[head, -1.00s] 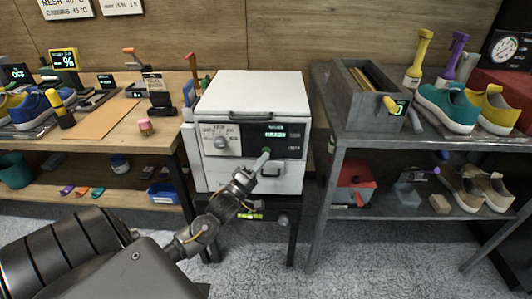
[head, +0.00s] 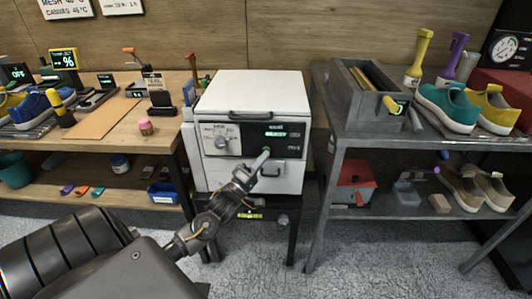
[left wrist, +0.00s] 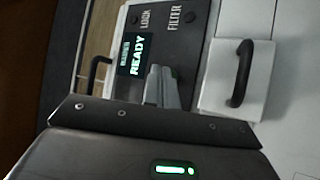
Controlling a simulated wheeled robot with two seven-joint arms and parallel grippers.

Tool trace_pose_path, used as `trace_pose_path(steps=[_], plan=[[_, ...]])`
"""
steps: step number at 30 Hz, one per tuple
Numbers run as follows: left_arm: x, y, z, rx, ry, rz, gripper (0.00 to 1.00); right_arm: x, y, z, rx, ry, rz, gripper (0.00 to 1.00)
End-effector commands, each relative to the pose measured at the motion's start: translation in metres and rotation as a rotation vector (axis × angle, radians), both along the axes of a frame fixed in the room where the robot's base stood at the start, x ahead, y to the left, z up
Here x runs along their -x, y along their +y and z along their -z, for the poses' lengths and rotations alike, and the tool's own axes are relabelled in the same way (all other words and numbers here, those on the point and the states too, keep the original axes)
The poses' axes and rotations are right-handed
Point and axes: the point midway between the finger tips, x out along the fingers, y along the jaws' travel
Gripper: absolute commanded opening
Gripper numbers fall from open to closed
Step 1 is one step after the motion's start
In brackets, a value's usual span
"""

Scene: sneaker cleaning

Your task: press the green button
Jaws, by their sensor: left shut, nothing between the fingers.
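The white machine (head: 250,92) stands between two benches, with a dark control panel (head: 287,137) on its front. A small green spot, seemingly the green button (head: 267,149), shows at the tip of my left gripper (head: 264,156). The gripper is shut and empty, its fingers pointing up at the panel. In the left wrist view the shut fingers (left wrist: 162,86) lie over the panel beside a display (left wrist: 136,54) reading READY and cover the button. I cannot tell whether they touch or press it. My right gripper is not in view.
A door handle (left wrist: 242,74) sticks out close to the fingers in the left wrist view. A wooden bench (head: 105,120) stands at left, and a grey shelf (head: 345,140) with shoes at right.

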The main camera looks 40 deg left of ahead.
Motion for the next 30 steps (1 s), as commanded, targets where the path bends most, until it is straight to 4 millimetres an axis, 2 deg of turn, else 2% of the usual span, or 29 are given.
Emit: trace_pose_path(steps=[17, 30], plan=[[-0.003, 0.002, 0.000, 0.000, 0.001, -0.001, 0.00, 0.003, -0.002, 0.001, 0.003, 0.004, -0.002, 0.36], [0.011, -0.008, -0.001, 0.001, 0.002, -0.001, 0.00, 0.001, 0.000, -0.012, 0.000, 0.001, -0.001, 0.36]])
